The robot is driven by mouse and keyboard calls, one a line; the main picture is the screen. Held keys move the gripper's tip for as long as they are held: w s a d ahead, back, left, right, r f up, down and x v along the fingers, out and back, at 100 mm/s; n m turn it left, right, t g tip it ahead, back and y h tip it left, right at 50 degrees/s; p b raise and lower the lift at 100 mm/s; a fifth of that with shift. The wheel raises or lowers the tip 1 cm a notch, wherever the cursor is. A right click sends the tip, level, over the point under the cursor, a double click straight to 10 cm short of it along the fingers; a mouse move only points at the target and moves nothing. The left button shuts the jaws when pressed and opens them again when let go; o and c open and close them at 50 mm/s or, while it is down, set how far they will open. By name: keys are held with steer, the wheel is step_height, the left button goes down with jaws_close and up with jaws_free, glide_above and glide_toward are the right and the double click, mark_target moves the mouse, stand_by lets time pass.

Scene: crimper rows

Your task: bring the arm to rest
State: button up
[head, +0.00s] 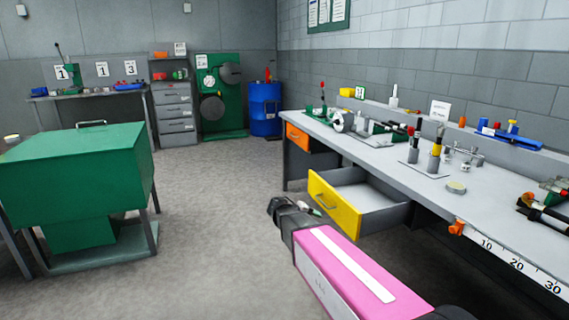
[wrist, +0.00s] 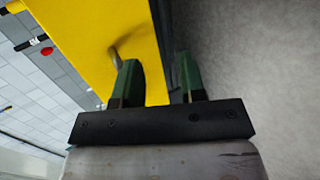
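My gripper (wrist: 158,78) is open in the wrist view, its two dark green fingers apart with nothing held between them. The yellow drawer (head: 334,207) is pulled out from the grey workbench. Its yellow front also fills the middle of the wrist view (wrist: 88,38), behind the fingers, with a handle (wrist: 116,54) near the left finger. In the head view my gripper (head: 313,209) is small and partly hidden, just in front of and below the drawer front. I cannot tell whether a finger touches the drawer.
The workbench (head: 465,205) runs along the right wall, carrying hand tools and fixtures. An orange drawer (head: 298,137) under it is closed. A green cabinet (head: 85,165) stands at left. A blue barrel (head: 265,108) stands at the back. The grey floor (head: 215,200) between is clear.

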steer(key=s+d+f+m+g+y, duration=0.1)
steer(key=s+d+f+y, duration=0.1)
steer(key=s+f+y, duration=0.2)
steer(key=s+d+f+m+g+y, duration=0.2)
steer(key=s+f+y, duration=0.3)
steer(key=s, duration=0.8)
steer(key=shift+d+m+y, duration=0.3)
steer(key=shift+d+y, duration=0.25)
steer(key=shift+y, duration=0.95)
steer(key=shift+f, duration=0.1)
